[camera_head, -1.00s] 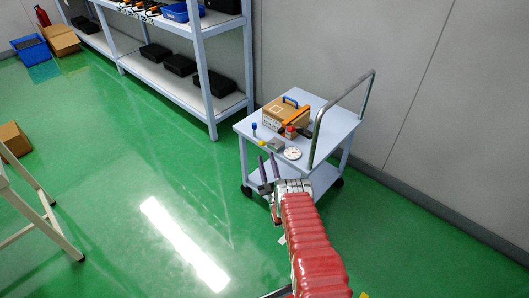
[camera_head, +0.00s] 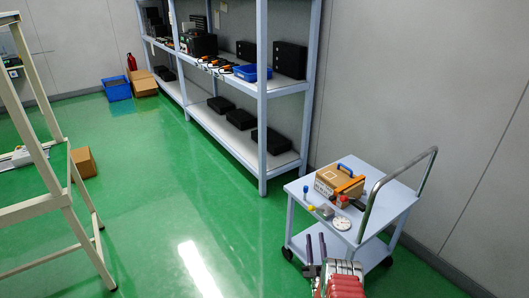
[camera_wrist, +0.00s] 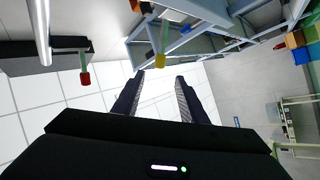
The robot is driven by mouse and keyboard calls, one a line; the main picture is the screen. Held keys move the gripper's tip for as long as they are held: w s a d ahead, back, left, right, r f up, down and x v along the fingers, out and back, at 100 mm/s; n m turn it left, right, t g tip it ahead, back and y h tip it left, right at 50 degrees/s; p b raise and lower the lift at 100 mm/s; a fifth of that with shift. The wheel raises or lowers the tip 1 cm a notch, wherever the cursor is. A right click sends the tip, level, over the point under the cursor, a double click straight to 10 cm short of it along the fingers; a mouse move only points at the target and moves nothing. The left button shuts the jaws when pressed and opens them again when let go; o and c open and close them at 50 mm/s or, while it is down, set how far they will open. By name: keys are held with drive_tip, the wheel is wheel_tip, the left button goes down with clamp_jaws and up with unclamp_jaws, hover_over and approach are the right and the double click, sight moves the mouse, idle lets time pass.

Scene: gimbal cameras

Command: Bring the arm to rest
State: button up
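My gripper (camera_head: 316,250) is at the bottom of the head view, in front of the near side of the cart, with part of my red-sleeved arm behind it. Its two dark fingers stand apart and point up. In the wrist view the fingers (camera_wrist: 157,98) are also spread, with nothing between them but white ceiling tiles beyond. The gripper is empty. The rest of my arm is cut off by the lower edge of the head view.
A light cart (camera_head: 297,188) with a handle carries a cardboard box (camera_head: 333,181), a white dial (camera_head: 341,223) and small tools. A shelf rack (camera_head: 262,120) stands behind it. A pale frame (camera_head: 60,195) stands at left. Green floor between them is clear.

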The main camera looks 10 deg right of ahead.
wheel_tip(320, 180, down, 19)
drive_tip(key=d+m+g, duration=0.1)
drive_tip(key=m+g, duration=0.3)
drive_tip(key=g, duration=0.7)
drive_tip(key=s+a+r+m+g+y, duration=0.1)
drive_tip(key=s+a+r, duration=0.5)
drive_tip(key=s+r, duration=0.7)
drive_tip(key=s+a+r+m+g+y, duration=0.1)
drive_tip(key=s+a+r+g, duration=0.3)
drive_tip(key=s+r, duration=0.9)
drive_tip(key=s+a+r+m+g+y, duration=0.1)
drive_tip(key=s+a+r, duration=0.9)
drive_tip(key=r, duration=2.8)
drive_tip(key=s+g, duration=0.2)
drive_tip(key=s, duration=0.1)
drive_tip(key=shift+a, duration=0.25)
